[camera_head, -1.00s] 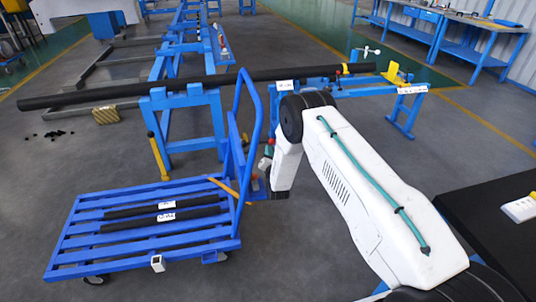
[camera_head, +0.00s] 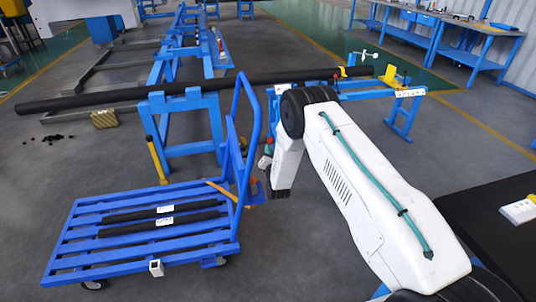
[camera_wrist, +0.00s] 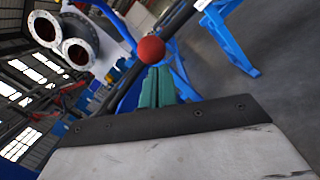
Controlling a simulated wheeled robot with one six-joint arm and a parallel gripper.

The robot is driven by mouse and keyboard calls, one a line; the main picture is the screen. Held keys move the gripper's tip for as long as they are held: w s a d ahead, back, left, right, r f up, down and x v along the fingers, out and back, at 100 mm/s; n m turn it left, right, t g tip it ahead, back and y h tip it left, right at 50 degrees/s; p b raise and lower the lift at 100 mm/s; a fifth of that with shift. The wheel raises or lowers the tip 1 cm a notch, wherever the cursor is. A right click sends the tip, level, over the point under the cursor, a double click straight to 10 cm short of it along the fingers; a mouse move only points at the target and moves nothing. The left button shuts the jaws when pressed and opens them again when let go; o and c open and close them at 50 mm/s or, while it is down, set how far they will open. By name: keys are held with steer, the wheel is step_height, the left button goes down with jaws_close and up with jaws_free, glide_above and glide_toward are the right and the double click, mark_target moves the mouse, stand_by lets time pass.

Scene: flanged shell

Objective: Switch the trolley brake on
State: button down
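The blue trolley (camera_head: 150,246) stands at the left in the head view, its slatted deck low and its tall push handle (camera_head: 246,115) at the right end. A yellow-orange bar (camera_head: 222,190) slants across the deck's handle end. In the wrist view, a red ball knob (camera_wrist: 151,50) shows just beyond the green fingertips of my gripper (camera_wrist: 154,72). The fingers look close together, with no clear gap between them. Contact with the knob cannot be told. In the head view, my wrist is beside the trolley handle, and the fingers are hard to make out.
A long dark pipe (camera_head: 110,94) rests on blue stands (camera_head: 185,104) behind the trolley. A black tabletop (camera_head: 480,212) is at the right. Open floor lies around the trolley's front.

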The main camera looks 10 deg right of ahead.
step_height(320, 180, up, 3)
steer(key=shift+f, duration=0.15)
steer(key=shift+a+r, duration=0.15)
steer(key=shift+r, duration=0.55)
steer(key=shift+a+r, duration=0.15)
steer(key=shift+r, duration=0.55)
steer(key=shift+w+r, duration=0.1)
steer(key=shift+r, duration=0.05)
steer(key=shift+d+r, duration=0.1)
steer(key=shift+d, duration=0.1)
steer(key=shift+a, duration=0.15)
steer(key=shift+f, duration=0.35)
glide_toward(268, 140)
steer(key=s+f, duration=0.1)
steer(key=s+d+f, duration=0.1)
steer(key=shift+s, duration=0.35)
steer(key=shift+f, duration=0.15)
